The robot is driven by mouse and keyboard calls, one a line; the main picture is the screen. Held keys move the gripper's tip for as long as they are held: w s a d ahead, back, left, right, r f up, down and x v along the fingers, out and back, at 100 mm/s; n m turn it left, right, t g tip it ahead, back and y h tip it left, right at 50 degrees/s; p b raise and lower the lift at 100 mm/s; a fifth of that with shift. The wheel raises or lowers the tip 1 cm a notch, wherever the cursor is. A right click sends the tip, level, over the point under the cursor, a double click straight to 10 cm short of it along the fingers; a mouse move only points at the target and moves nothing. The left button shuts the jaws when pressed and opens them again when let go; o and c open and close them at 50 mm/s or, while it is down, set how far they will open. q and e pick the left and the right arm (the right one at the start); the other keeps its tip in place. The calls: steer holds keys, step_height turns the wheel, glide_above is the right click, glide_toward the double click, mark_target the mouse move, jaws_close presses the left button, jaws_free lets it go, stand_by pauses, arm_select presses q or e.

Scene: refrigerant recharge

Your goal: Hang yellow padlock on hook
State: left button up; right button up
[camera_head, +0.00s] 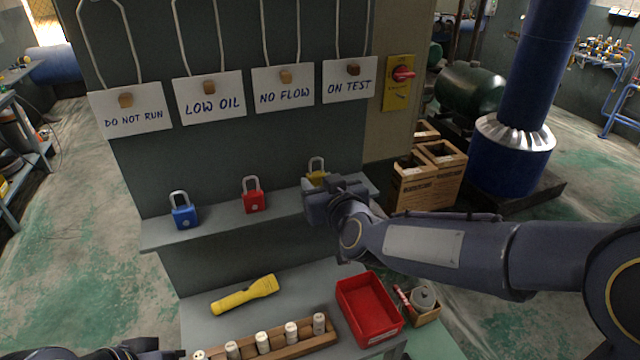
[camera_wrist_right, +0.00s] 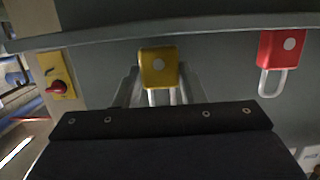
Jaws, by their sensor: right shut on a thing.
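The yellow padlock (camera_head: 316,178) is at the right end of the grey shelf (camera_head: 225,217), shackle up, its body partly hidden by my right gripper (camera_head: 318,190). In the right wrist view, which is upside down, the yellow padlock (camera_wrist_right: 158,68) sits between the fingers, and the gripper is shut on it. I cannot tell whether it still touches the shelf. Small wooden pegs stick out at the signs above, such as the one at the ON TEST sign (camera_head: 350,88); no separate hook is clear. My left gripper (camera_head: 140,350) is only partly in view at the bottom left.
A red padlock (camera_head: 252,196) and a blue padlock (camera_head: 184,212) stand on the shelf to the left. Below are a yellow flashlight (camera_head: 245,295), a wooden rack (camera_head: 280,342) and a red bin (camera_head: 369,306). A yellow panel with a red switch (camera_head: 400,75) is at the right.

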steer(key=shift+r, duration=0.3)
steer(key=f+v, duration=0.1)
steer(key=v, duration=0.7)
steer(key=shift+s+f+p, duration=0.25)
steer(key=shift+s+p, duration=0.05)
steer(key=shift+p, duration=0.15)
steer(key=shift+d, duration=0.15)
stand_by(0.3)
steer(key=w+d+f+m+t+h, duration=0.1)
steer(key=d+f+m+h, duration=0.3)
steer(key=d+f, duration=1.4)
step_height(320, 180, down, 4)
steer(key=shift+d+f+h, duration=0.2)
steer(key=shift+d+h, duration=0.15)
steer(key=shift+h, duration=0.65)
